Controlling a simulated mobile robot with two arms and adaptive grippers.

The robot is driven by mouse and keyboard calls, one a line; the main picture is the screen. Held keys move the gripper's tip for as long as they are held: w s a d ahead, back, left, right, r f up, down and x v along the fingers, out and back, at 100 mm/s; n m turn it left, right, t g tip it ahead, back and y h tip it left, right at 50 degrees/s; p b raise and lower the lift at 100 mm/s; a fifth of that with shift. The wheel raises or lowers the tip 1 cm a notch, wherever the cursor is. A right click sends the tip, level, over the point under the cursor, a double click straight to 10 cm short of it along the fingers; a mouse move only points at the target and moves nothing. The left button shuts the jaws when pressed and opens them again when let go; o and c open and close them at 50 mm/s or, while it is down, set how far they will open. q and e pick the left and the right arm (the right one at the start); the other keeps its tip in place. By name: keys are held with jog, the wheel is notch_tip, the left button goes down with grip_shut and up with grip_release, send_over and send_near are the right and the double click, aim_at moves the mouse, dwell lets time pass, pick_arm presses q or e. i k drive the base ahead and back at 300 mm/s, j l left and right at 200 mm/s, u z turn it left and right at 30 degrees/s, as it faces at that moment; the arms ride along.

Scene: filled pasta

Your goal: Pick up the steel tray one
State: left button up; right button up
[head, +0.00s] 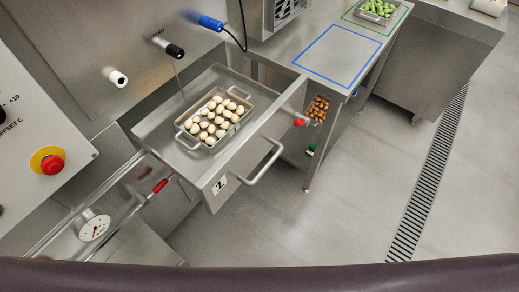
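A steel tray (183,134) with two side handles holds several rows of round, pale pieces. It sits on the bare steel floor of a pulled-out drawer (157,132). The drawer front carries a label "1" (220,184) and a bar handle (264,165). Neither of my grippers shows in the head view.
A steel table (318,78) with a blue-outlined area stands behind, with a green-outlined area holding a tray (387,20) of green pieces. A container (318,108) of brown pieces sits below. A red button (52,164) is on the left panel. Open floor (340,210) lies right, with a drain grate (430,175).

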aim_at(210, 122)
jog(key=k+j+z, duration=0.9)
jog(key=k+z, duration=0.15)
